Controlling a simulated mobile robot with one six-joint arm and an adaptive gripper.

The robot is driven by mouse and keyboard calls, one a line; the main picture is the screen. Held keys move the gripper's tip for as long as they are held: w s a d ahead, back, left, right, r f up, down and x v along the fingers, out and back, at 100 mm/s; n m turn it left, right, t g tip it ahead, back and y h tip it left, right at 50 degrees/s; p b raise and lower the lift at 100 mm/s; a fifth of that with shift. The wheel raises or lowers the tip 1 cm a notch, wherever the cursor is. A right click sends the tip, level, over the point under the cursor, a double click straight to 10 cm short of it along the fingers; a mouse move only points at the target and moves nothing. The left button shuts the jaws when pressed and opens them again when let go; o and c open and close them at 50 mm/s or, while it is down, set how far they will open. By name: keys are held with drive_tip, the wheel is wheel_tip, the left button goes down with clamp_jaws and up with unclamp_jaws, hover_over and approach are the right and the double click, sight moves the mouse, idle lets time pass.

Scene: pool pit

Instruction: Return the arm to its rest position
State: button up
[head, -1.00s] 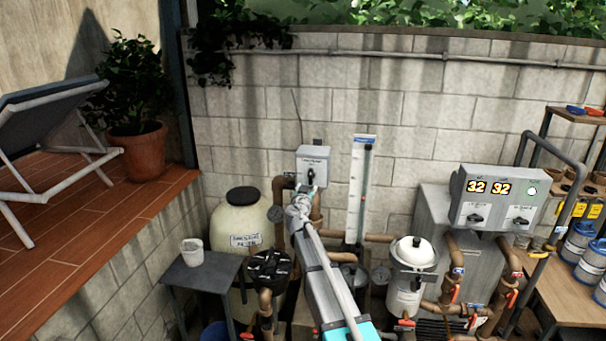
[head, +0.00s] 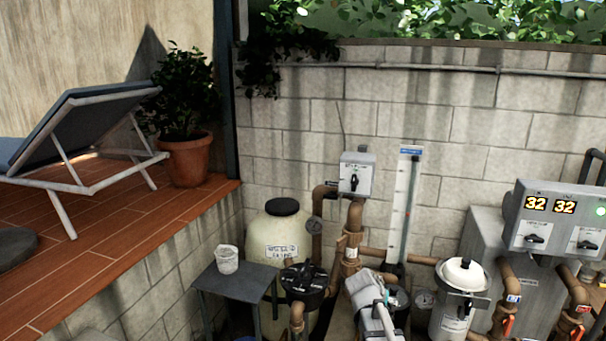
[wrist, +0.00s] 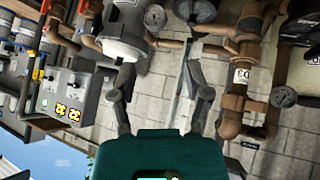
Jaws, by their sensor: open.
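My gripper (wrist: 158,82) is open in the wrist view, with its two dark fingers spread apart and nothing between them. The block wall with its pipes lies beyond the fingers. In the head view, part of my arm shows low in the middle, in front of the brown pipes and left of the white-lidded filter housing (head: 461,275). My fingertips cannot be made out clearly in that view. The grey switch box (head: 356,175) on the wall stands clear above my arm, with its dark switch upright.
Brown pipes (head: 351,245) and a cream tank (head: 283,232) crowd around my arm. A small grey table (head: 240,283) holds a white tub (head: 228,260). A control box (head: 553,217) reads 32 and 32 at right. A lounger and potted plant (head: 187,160) stand on the deck.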

drive_tip(key=s+a+f+n+g+y+b, duration=0.2)
drive_tip(key=s+f, duration=0.3)
drive_tip(key=s, duration=0.4)
drive_tip(key=s+a+f+n+g+y+b, duration=0.3)
drive_tip(key=s+a+f+y, duration=0.1)
drive_tip(key=s, duration=0.5)
wheel_tip(320, 180, down, 2)
drive_tip(key=shift+a+f+g, duration=0.2)
drive_tip(key=shift+a+g, duration=0.1)
drive_tip(key=shift+a, duration=0.3)
drive_tip(key=shift+s, duration=0.1)
